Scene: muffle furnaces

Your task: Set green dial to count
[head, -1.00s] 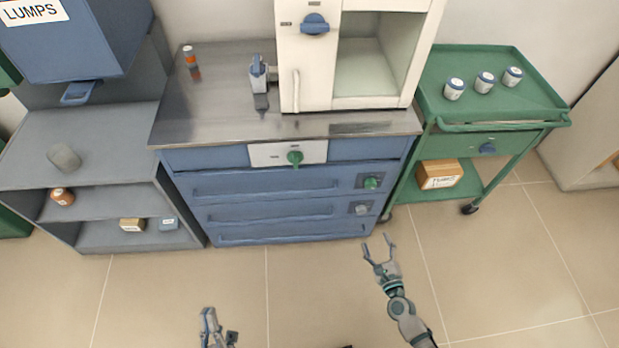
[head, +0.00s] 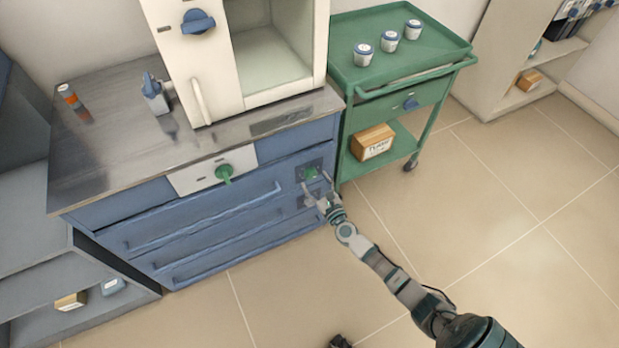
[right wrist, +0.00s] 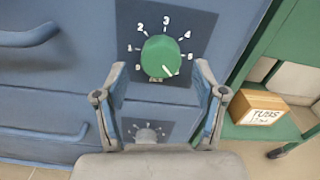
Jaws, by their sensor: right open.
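The green dial (right wrist: 158,58) sits on a dark square plate on the blue cabinet front, with white numbers around it; 1 to 4 read clearly. A white mark on the dial points to the lower right, past the number at right. The dial also shows in the head view (head: 310,173). My right gripper (head: 318,187) is open and empty in front of it. In the right wrist view its fingers (right wrist: 160,72) stand either side of the dial's lower part, apart from it. My left gripper is not in view.
A grey dial (right wrist: 146,133) sits just below. Another green knob (head: 224,172) is on a white panel to the left. Drawer handles (head: 200,221) stick out. A green cart (head: 400,72) at right bears three white jars (head: 389,41) and a box (head: 372,141).

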